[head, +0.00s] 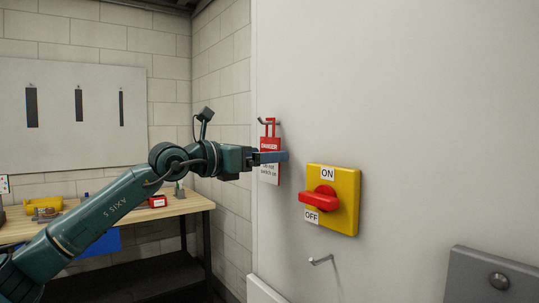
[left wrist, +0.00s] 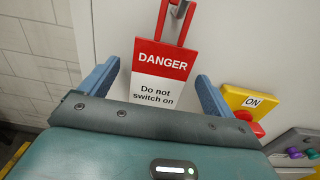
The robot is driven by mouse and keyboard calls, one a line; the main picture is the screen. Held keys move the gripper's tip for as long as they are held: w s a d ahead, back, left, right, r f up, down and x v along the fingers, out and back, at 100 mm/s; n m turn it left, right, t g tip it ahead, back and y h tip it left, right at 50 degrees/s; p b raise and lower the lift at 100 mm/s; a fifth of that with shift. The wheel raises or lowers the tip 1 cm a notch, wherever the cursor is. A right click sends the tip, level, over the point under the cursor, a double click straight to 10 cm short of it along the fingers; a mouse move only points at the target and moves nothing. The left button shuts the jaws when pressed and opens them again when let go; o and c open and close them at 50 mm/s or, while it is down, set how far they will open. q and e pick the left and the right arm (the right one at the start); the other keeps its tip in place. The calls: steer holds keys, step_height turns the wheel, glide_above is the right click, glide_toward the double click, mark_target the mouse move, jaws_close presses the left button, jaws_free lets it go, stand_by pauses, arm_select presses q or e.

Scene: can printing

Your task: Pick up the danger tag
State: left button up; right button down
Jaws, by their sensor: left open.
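The danger tag (head: 269,146) is red and white and hangs by its red loop from a hook (head: 267,122) on the pale wall panel. My left gripper (head: 271,157) is at the tag in the head view, its blue fingers overlapping it. In the left wrist view the tag (left wrist: 161,72) hangs upright between the two open fingers (left wrist: 156,82), one on each side, with gaps visible. My right gripper is not in view.
A yellow switch box (head: 345,185) with a red handle (head: 318,199) is to the right of the tag. A bare hook (head: 321,260) sticks out below it. A grey box (head: 495,278) is at lower right. A wooden workbench (head: 190,203) stands behind my left arm.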

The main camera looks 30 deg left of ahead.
arm_select(q)
steer(key=shift+c, duration=0.2)
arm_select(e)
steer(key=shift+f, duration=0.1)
arm_select(q)
steer(key=c, duration=1)
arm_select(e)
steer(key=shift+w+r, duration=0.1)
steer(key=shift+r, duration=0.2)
arm_select(q)
steer(key=shift+r, duration=0.55)
steer(key=shift+s+a+r, duration=0.1)
steer(key=shift+s+r, duration=0.05)
steer(key=shift+s, duration=0.1)
steer(key=shift+b+v, duration=3.4)
steer(key=shift+v, duration=5.35)
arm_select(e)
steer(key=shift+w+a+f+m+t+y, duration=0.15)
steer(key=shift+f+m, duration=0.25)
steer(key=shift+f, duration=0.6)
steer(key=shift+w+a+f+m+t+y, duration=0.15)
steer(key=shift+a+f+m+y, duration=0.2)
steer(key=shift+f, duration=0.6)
